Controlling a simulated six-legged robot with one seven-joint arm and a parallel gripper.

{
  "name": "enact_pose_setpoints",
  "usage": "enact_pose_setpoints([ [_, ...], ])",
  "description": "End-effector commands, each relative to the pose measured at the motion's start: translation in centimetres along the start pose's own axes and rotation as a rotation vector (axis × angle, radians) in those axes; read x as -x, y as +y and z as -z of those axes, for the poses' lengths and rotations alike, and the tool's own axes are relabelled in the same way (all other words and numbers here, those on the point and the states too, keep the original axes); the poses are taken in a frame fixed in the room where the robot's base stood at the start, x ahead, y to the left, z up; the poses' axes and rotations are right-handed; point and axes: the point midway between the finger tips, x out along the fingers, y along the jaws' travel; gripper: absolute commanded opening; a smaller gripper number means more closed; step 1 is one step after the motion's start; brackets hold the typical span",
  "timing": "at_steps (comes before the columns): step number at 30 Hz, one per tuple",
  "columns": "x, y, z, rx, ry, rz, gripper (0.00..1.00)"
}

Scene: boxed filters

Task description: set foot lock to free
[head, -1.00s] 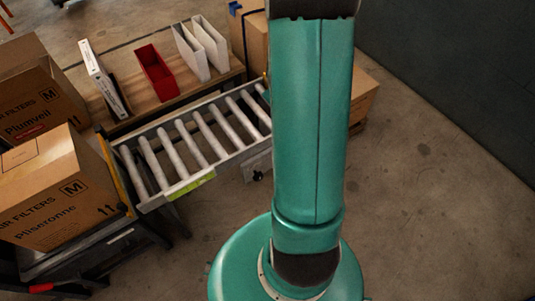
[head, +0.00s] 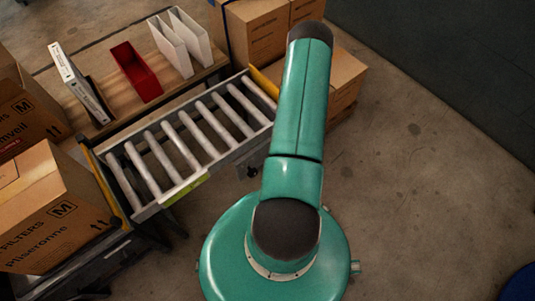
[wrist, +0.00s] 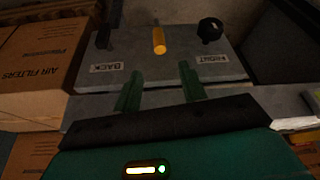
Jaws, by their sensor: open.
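A grey control panel (wrist: 185,72) fills the middle of the wrist view. It carries a black lever (wrist: 103,36) at left, an upright yellow lever (wrist: 158,40) in the middle and a round black knob (wrist: 210,28) at right. Upside-down labels read BACK (wrist: 106,67) and FRONT (wrist: 211,59). No foot lock or free marking is readable. My gripper (wrist: 160,71) is open and empty, its two green fingers apart on the near side of the yellow lever, not around it. In the head view my gripper is hidden, and a dark knob (head: 252,172) shows under the conveyor.
A roller conveyor (head: 160,205) stands left of my arm. A wooden bench (head: 112,118) behind it holds white holders (head: 172,48) and a red holder (head: 140,72). Filter cartons (head: 50,215) stand at left; more cartons (head: 255,35) stand behind.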

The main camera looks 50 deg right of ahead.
Motion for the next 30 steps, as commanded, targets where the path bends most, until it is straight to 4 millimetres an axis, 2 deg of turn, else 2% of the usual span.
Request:
enact_pose_setpoints([
  [18,-11.0,-0.2,0.0,0.003,-0.003,0.002,0.41],
  [24,-12.8,0.0,0.2,0.003,-0.002,0.000,0.41],
  [30,-13.0,0.0,0.2,0.003,-0.002,0.000,0.41],
])
